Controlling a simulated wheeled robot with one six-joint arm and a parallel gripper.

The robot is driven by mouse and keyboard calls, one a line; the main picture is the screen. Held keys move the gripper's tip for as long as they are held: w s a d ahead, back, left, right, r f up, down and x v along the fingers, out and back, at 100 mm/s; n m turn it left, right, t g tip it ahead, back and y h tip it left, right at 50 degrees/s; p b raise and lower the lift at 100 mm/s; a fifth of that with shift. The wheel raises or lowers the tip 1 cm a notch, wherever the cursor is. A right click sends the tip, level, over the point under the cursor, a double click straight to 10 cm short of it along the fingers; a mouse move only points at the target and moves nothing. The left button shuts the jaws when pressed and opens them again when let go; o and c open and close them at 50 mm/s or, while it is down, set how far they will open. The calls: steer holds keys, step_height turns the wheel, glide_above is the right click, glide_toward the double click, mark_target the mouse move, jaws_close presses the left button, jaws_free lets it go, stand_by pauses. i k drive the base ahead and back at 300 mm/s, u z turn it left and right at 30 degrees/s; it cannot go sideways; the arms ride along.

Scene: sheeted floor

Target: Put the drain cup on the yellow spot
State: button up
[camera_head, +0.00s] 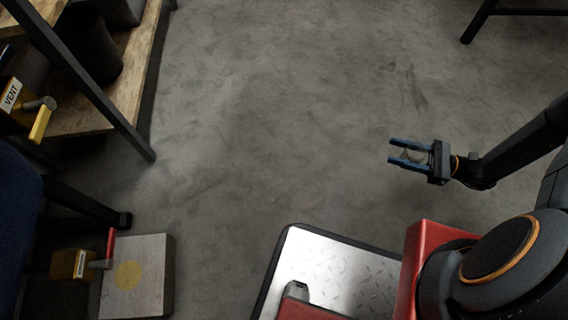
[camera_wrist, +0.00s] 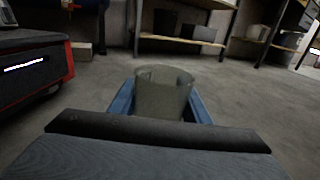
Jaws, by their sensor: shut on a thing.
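My gripper (camera_head: 408,153) is shut on a clear, greyish drain cup (camera_wrist: 163,92), which sits between the two blue fingers in the wrist view. In the head view the cup (camera_head: 415,154) is small and faint between the fingers, held out over bare floor at the right. The cup looks roughly upright in the wrist view. The yellow spot (camera_head: 128,275) is a round mark on top of a grey block (camera_head: 150,295) at the lower left of the head view, far from my gripper.
A yellow valve body (camera_head: 72,264) with a red handle (camera_head: 110,248) stands at the block's left edge. A wooden shelf (camera_head: 120,105) with dark legs and a box labelled VENT (camera_head: 12,95) is at the upper left. The middle floor (camera_head: 260,130) is clear.

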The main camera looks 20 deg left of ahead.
mark_target(128, 275)
steer(key=z, duration=0.7)
steer(key=k, duration=0.95)
steer(key=u, duration=2.25)
